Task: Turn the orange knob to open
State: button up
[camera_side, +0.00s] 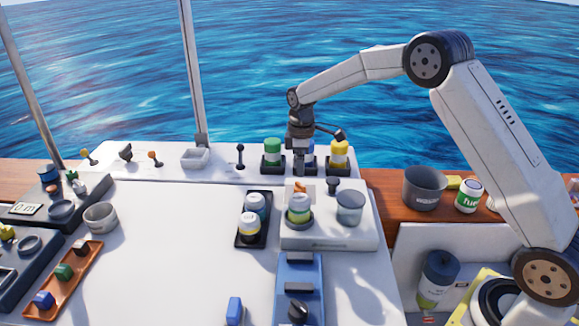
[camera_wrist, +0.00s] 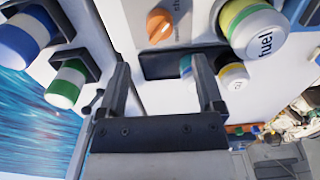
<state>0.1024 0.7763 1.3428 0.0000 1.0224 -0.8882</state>
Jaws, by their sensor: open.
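The orange knob (camera_side: 300,187) stands on the white unit at the middle right in the side view, partly hidden behind a canister. In the wrist view the orange knob (camera_wrist: 160,26) shows from above, beyond the fingertips and roughly centred between them, on a white plate with dark lettering. My gripper (camera_side: 300,170) points down close above and behind the knob in the side view. In the wrist view my gripper (camera_wrist: 161,70) has its two fingers spread apart with nothing between them. The fingers do not appear to touch the knob.
Green (camera_side: 272,152) and yellow (camera_side: 339,154) canisters stand in holders either side of my gripper. The white panel (camera_side: 170,230) at left centre is mostly clear.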

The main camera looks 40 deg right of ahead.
aim_at(300, 184)
jog(key=shift+f, duration=0.15)
jog(key=shift+f, duration=3.75)
grip_shut()
